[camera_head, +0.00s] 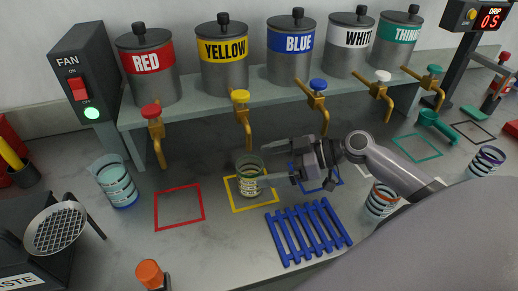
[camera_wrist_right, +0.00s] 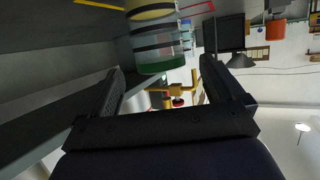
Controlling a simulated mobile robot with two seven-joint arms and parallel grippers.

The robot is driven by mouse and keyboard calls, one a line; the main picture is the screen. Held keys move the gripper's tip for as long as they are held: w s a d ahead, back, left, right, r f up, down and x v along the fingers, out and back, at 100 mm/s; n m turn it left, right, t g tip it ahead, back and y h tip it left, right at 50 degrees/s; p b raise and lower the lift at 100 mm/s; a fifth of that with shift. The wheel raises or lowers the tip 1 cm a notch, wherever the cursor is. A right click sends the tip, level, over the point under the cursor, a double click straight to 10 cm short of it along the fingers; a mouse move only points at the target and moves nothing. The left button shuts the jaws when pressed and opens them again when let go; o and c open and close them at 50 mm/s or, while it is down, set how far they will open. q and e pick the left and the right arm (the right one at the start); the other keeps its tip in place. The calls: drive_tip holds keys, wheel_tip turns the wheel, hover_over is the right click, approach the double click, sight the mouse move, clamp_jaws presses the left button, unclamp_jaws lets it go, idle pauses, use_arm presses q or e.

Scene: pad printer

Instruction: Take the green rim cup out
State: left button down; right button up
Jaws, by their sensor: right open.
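The green rim cup (camera_head: 248,180) is clear, with dark bands and a green rim. It stands upright inside the yellow square (camera_head: 252,207) below the yellow tap (camera_head: 241,105). My right gripper (camera_head: 267,162) comes in from the right, with its open fingers pointing at the cup. The open right gripper (camera_wrist_right: 161,65) holds nothing. My left gripper is not in view.
The tank shelf (camera_head: 215,97) with several taps hangs behind the cup. A blue slatted rack (camera_head: 308,232) lies in front. A blue rim cup (camera_head: 118,185) stands at left, and another cup (camera_head: 381,200) stands beside my right arm. The red square (camera_head: 179,207) is empty.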

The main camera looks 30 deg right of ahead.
sight(238, 165)
drive_tip(key=shift+w+a, duration=0.3)
drive_tip(key=shift+p+x, duration=0.85)
drive_tip(key=shift+x, duration=2.3)
drive_tip(key=shift+s+f, duration=0.1)
drive_tip(key=c, duration=1.1)
drive_tip(key=shift+o, duration=0.2)
drive_tip(key=shift+r+p, duration=0.35)
drive_tip(key=shift+r, duration=0.5)
drive_tip(key=shift+s+a+p, duration=0.3)
drive_tip(key=shift+s+a, duration=0.1)
drive_tip(key=shift+s, duration=0.4)
drive_tip(key=shift+s+a+p, duration=0.3)
drive_tip(key=shift+s+a, duration=0.1)
drive_tip(key=shift+s, duration=0.4)
drive_tip(key=shift+s+a+p, duration=0.3)
drive_tip(key=shift+s+a, duration=0.1)
drive_tip(key=shift+s, duration=0.45)
drive_tip(key=shift+s+a+p, duration=0.2)
drive_tip(key=shift+s+a, duration=0.2)
drive_tip(key=shift+s, duration=0.45)
drive_tip(key=shift+s+a+p, duration=0.15)
drive_tip(key=shift+s+a, duration=0.25)
drive_tip(key=shift+s, duration=0.4)
drive_tip(key=shift+s+a+p, duration=0.2)
drive_tip(key=shift+s+a, duration=0.25)
drive_tip(key=shift+s, duration=0.4)
